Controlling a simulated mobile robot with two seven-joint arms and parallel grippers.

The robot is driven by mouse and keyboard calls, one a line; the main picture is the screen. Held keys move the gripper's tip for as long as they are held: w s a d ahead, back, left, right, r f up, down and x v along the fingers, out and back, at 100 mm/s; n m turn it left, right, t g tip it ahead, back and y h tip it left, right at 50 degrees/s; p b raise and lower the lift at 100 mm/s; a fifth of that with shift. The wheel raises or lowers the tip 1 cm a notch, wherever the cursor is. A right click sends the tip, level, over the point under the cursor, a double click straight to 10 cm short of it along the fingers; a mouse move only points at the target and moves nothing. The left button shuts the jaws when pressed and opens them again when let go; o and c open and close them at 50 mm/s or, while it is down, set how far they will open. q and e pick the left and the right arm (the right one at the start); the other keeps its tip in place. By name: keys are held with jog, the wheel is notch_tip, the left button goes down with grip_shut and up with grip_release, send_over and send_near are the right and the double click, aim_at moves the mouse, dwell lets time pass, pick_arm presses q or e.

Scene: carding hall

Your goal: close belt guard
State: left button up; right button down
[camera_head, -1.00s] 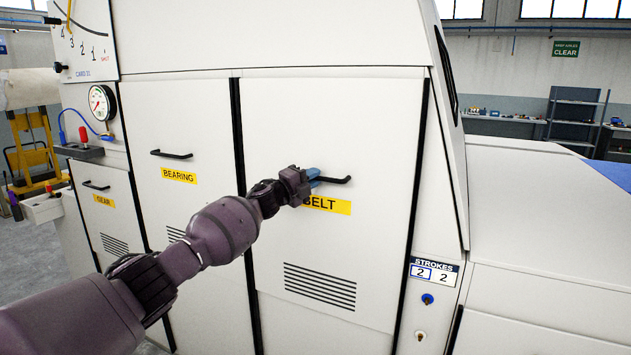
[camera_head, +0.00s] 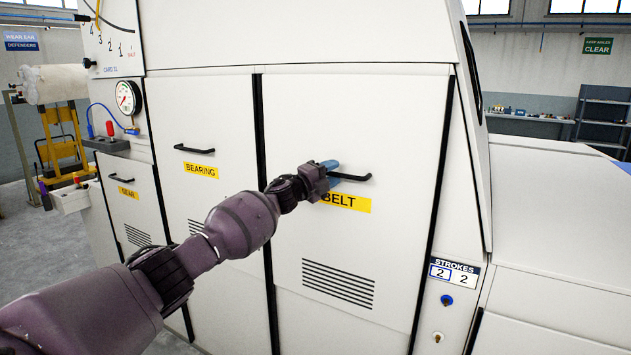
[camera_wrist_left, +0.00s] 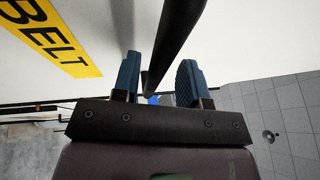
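The belt guard (camera_head: 350,235) is a tall white panel with a yellow BELT label (camera_head: 346,203) and a black bar handle (camera_head: 356,177). It looks flush or nearly flush with the machine front, with dark gaps down both sides; I cannot tell if it is fully closed. My left gripper (camera_head: 333,172) is at the left part of the handle. In the left wrist view its two blue fingers (camera_wrist_left: 159,72) are apart, with the black handle (camera_wrist_left: 178,40) running between them and space beside it. My right gripper is not in view.
The bearing door (camera_head: 205,120) and the gear door (camera_head: 125,205) stand to the left, both looking shut. A strokes panel (camera_head: 455,270) with knobs is at the right. A workbench (camera_head: 530,117) and shelves (camera_head: 603,115) stand behind. Grey floor shows at the left.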

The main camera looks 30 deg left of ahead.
pick_arm(q)
jog(key=v, duration=1)
jog(key=shift+b, duration=0.45)
jog(key=shift+r, duration=0.1)
jog(key=s+d+f+n+y, duration=0.2)
jog(key=s+d+f+n, duration=0.2)
jog(key=s+f+n, duration=0.15)
jog(key=s+d+f+n+g+y, duration=0.1)
jog(key=s+d+f+n, duration=0.25)
jog(key=f, duration=0.35)
jog(key=s+d+f+n+y, duration=0.2)
jog(key=s+d+f+n, duration=0.1)
jog(key=s+f+n, duration=0.3)
jog(key=s+f+n+g+y, duration=0.1)
jog(key=s+f+n, duration=0.3)
jog(key=s+f, duration=0.7)
jog(key=s+d+f+n+g+y, duration=0.1)
jog(key=s+f+n+g+y, duration=0.1)
jog(key=s+f, duration=0.9)
jog(key=s+n+g, duration=0.1)
jog(key=s+g, duration=0.1)
jog(key=s, duration=0.3)
jog(key=shift+s+d+n+y, duration=0.25)
jog(key=shift+s+n+y, duration=0.05)
jog(key=shift+s+n, duration=0.1)
